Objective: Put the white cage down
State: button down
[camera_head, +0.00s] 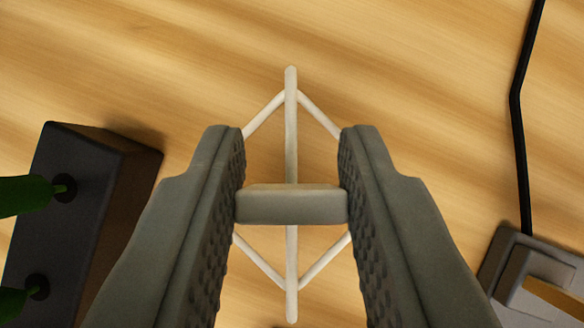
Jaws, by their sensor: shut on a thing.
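The white cage (291,120) is a frame of thin white bars in a diamond shape with one long bar down its middle. A grey handle block (291,205) lies across the middle of it. My gripper (291,190) is shut on this grey block, one finger pad pressed to each end, so it holds the cage. The fingers hide the cage's left and right corners. The wooden surface shows behind the cage. From this view straight down I cannot tell whether the cage touches it.
A dark block (110,180) with green stems (25,195) in its holes stands at the left. At the right, a grey base (505,265) carries a thin black rod (519,120) and a tan piece (556,300). The wooden surface (400,60) is clear above the cage.

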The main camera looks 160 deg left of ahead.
notch_tip(320, 180, down, 2)
jog(key=shift+f, duration=0.1)
jog(key=c, duration=1.1)
grip_release()
jog(key=v, duration=1.2)
jog(key=shift+s, duration=0.1)
jog(key=s+d+r+n+t+y, duration=0.1)
jog(key=s+t, duration=0.4)
jog(key=s, duration=1)
jog(key=s+r+n+t, duration=0.2)
jog(key=s+r+t, duration=0.2)
jog(key=s, duration=1.1)
jog(key=shift+s+d+r+t+y, duration=0.2)
jog(key=shift+s+d+t+y, duration=0.2)
jog(key=shift+t, duration=0.3)
